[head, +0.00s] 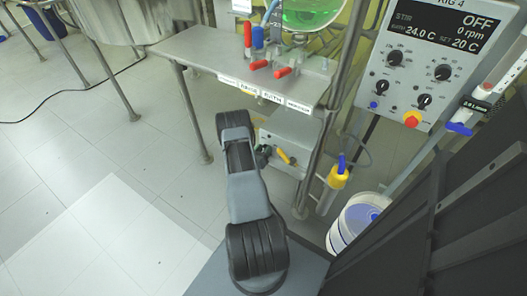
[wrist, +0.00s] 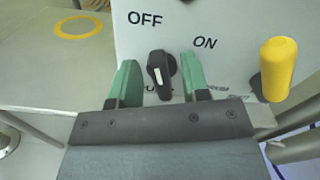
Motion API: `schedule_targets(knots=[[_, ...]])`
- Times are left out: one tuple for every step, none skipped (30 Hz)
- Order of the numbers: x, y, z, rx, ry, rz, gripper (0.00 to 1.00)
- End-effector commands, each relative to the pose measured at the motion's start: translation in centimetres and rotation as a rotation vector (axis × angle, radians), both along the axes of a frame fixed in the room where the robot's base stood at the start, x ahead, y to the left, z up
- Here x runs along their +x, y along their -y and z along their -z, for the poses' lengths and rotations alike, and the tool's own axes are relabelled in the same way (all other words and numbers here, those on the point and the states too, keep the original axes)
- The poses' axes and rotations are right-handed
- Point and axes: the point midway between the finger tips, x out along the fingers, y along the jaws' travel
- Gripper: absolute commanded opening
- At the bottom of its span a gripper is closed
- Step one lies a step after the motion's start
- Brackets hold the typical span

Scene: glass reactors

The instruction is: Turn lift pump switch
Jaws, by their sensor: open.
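The lift pump switch is a black rotary knob (wrist: 161,66) with a white mark, on a pale panel (wrist: 215,20). "OFF" is printed to its upper left and "ON" to its upper right. In the wrist view my gripper (wrist: 159,80) is open, with one green finger on each side of the knob; I cannot tell whether either touches it. Lettering below the knob is partly hidden by the gripper. In the head view the pale pump box (head: 297,130) sits under the bench shelf, and my arm hides part of its front.
A yellow handle (wrist: 277,68) sticks out right of the knob. The metal shelf (head: 210,52) with red-handled valves (head: 287,72) is above the box. A white bucket (head: 352,222) and a yellow-and-blue fitting (head: 336,181) stand to the right. Open floor lies left.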

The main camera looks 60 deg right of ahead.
Motion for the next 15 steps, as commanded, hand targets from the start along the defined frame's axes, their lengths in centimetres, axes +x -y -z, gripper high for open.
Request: schedule_targets(knots=[[0.0, 0.07, -0.01, 0.0, 0.0, 0.0, 0.43], [0.01, 0.08, -0.02, 0.0, 0.0, 0.0, 0.43], [0.01, 0.09, -0.03, 0.0, 0.0, 0.0, 0.43], [0.01, 0.08, -0.03, 0.0, 0.0, 0.0, 0.43], [0.01, 0.08, -0.03, 0.0, 0.0, 0.0, 0.43], [0.01, 0.08, -0.03, 0.0, 0.0, 0.0, 0.43], [0.01, 0.07, -0.03, 0.0, 0.0, 0.0, 0.43], [0.01, 0.07, -0.03, 0.0, 0.0, 0.0, 0.42], [0.01, 0.07, -0.03, 0.0, 0.0, 0.0, 0.38], [0.01, 0.07, -0.03, 0.0, 0.0, 0.0, 0.35], [0.01, 0.06, -0.03, 0.0, 0.0, 0.0, 0.32], [0.0, 0.06, -0.03, 0.0, 0.0, 0.001, 0.28], [0.01, 0.06, -0.03, 0.0, 0.001, 0.001, 0.25], [0.01, 0.06, -0.03, 0.0, 0.001, 0.001, 0.22], [0.01, 0.06, -0.03, 0.0, 0.001, 0.001, 0.19]])
